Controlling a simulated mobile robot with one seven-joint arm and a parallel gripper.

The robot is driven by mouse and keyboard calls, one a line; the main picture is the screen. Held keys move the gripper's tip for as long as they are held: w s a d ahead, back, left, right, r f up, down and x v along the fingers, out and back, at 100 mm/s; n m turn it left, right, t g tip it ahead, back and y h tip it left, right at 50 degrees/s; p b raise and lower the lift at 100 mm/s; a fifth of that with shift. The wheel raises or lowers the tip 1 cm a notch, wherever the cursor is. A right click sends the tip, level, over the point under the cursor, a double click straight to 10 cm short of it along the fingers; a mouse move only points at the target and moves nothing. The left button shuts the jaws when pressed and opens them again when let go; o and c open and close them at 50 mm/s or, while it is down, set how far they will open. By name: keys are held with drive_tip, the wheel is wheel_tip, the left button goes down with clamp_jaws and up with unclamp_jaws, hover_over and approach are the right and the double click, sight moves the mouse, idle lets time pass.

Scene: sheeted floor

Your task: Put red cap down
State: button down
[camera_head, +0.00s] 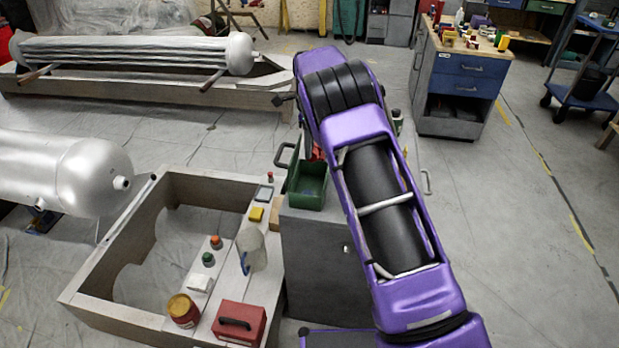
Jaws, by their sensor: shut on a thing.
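My purple arm reaches away and bends down at its far end. The dark end of my gripper (308,149) shows only partly beside the arm, above the back of a green bin (308,187). A small patch of red, the red cap (317,153), shows right at the gripper, which is shut on it. The fingertips and most of the cap are hidden by my arm. I cannot tell whether the cap touches the bin.
The green bin sits on a grey cabinet (317,240). Left of it, a wooden frame (85,292) carries a red box (239,322), a jar (183,310), a spray bottle (251,249) and small items. A blue-drawer cabinet (464,86) stands back right.

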wheel_tip(320, 180, down, 9)
drive_tip(key=shift+s+f+b, duration=0.1)
drive_tip(key=shift+b, duration=0.4)
drive_tip(key=c, duration=0.6)
unclamp_jaws()
wheel_tip(320, 180, up, 12)
drive_tip(key=shift+r+p, duration=0.1)
drive_tip(key=shift+p, duration=0.65)
